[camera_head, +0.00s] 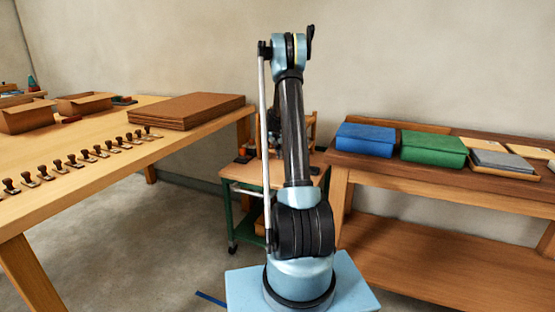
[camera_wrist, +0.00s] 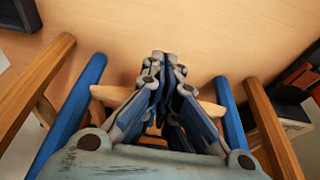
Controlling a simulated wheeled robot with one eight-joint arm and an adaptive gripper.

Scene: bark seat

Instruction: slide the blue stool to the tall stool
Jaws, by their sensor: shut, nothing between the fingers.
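In the wrist view my gripper (camera_wrist: 159,60) is shut and empty, with its fingertips close over a pale wooden surface (camera_wrist: 200,30). A blue bar stands on each side of it, one at left (camera_wrist: 72,115) and one at right (camera_wrist: 231,115); they look like parts of the blue stool. Brown wooden bars, left (camera_wrist: 30,85) and right (camera_wrist: 268,125), lie outside the blue ones; they may belong to the tall stool. A pale wooden piece (camera_wrist: 104,93) shows partly behind the fingers. I cannot tell whether the gripper touches any bar. In the head view my arm hides most of this.
A wooden-topped cart with green legs (camera_head: 243,174) stands behind my arm, wooden posts (camera_head: 311,127) on it. A long table (camera_head: 110,172) at left holds stamps, boxes and brown boards (camera_head: 190,111).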

